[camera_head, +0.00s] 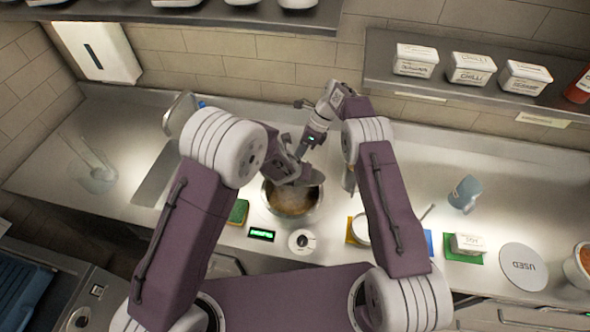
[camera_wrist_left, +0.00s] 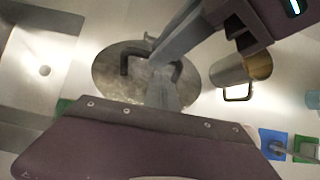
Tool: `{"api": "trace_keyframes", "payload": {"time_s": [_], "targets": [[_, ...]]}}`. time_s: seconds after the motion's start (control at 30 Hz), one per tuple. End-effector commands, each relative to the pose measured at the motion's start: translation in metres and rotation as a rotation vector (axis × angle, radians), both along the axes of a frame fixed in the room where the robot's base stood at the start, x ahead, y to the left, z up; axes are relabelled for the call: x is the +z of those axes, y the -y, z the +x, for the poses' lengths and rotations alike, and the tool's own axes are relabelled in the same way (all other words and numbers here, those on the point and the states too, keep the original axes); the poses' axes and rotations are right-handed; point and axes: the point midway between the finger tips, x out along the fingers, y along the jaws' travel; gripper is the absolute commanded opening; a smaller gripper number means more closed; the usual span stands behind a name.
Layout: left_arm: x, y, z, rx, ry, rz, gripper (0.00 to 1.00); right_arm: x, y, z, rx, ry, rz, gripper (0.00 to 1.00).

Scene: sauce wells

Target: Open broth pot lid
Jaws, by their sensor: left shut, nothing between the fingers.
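The broth pot (camera_head: 290,203) stands on the counter at the middle of the head view, its upper edge partly covered by my left gripper (camera_head: 302,177). In the left wrist view a round, shiny metal lid (camera_wrist_left: 113,75) with a dark handle (camera_wrist_left: 130,57) lies below the fingers. My left gripper (camera_wrist_left: 165,97) is shut and empty over the lid, close to the handle; whether it touches cannot be told. My right gripper (camera_head: 307,148) is just behind it, reaching down from above. Its fingertips are too small and overlapped to read.
A metal mug (camera_wrist_left: 238,75) stands right of the pot. A sponge (camera_head: 238,212), a small green-lit display (camera_head: 262,234) and a white round item (camera_head: 302,241) sit in front. A sink (camera_wrist_left: 35,65) lies left. A shelf (camera_head: 455,92) with tubs is at the back right.

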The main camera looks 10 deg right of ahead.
Motion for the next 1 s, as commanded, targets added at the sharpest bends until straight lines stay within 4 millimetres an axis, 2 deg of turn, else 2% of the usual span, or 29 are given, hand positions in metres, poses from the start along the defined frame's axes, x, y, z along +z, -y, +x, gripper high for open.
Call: {"api": "trace_keyframes", "payload": {"time_s": [0.03, 0.33, 0.63, 0.97, 1.0], "targets": [[-0.002, 0.0, 0.001, 0.0, 0.001, 0.0, 0.0, -0.005, 0.004, 0.003, -0.007, 0.009, -0.011, 0.0], [-0.003, 0.0, 0.002, 0.002, 0.0, 0.001, 0.0, -0.005, 0.004, 0.003, -0.007, 0.008, -0.011, 0.0], [0.009, 0.004, 0.019, 0.007, 0.009, -0.002, 0.0, -0.006, 0.003, 0.001, -0.006, 0.002, -0.01, 0.0], [0.013, 0.005, 0.022, 0.004, 0.015, -0.002, 0.0, -0.007, 0.001, -0.003, 0.001, -0.011, -0.009, 0.0], [0.013, 0.005, 0.022, 0.004, 0.015, -0.002, 0.0, -0.007, 0.001, -0.003, 0.001, -0.011, -0.009, 0.2]]}}
